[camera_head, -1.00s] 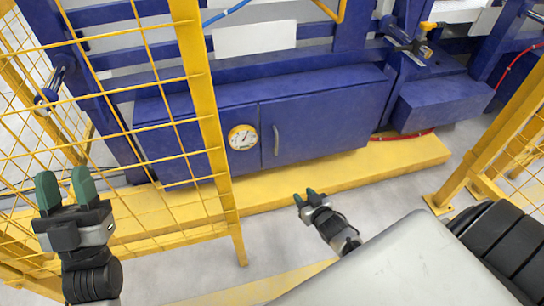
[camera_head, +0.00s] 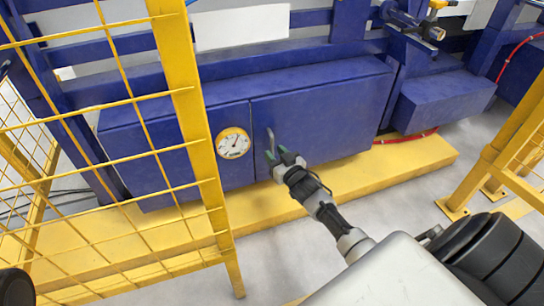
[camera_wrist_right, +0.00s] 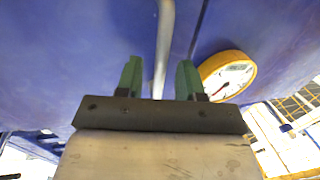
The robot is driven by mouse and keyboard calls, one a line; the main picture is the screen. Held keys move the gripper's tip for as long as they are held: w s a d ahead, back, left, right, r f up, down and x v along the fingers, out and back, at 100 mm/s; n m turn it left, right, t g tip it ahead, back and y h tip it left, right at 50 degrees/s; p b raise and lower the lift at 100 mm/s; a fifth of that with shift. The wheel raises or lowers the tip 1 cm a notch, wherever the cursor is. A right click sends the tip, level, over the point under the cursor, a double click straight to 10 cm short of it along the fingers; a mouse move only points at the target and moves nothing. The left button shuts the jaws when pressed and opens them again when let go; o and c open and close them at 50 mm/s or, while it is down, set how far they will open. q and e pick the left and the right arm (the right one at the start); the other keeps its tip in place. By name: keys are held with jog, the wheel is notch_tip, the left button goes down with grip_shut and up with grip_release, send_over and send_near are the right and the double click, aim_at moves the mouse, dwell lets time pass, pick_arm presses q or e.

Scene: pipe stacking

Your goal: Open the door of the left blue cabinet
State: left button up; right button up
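The blue cabinet (camera_head: 170,150) is low and long, and its door (camera_head: 330,115) on the right part is shut. A slim grey handle (camera_head: 270,140) stands near the door's left edge. My right gripper (camera_head: 279,156) is at the handle's lower end. In the right wrist view the green fingers of my right gripper (camera_wrist_right: 158,75) are apart, with the handle (camera_wrist_right: 164,35) running between them. A clear gap shows on both sides of the handle. My left gripper is not in view; only a dark piece shows at the lower left corner.
A round gauge (camera_head: 233,143) sits left of the handle. A yellow mesh fence (camera_head: 183,110) stands at the left, and a yellow post (camera_head: 490,160) at the right. A yellow plinth (camera_head: 385,172) runs below the cabinet. Grey floor (camera_head: 290,250) is free in front.

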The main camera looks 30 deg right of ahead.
jog(key=shift+w+b, duration=0.35)
jog(key=shift+w, duration=0.7)
grip_shut()
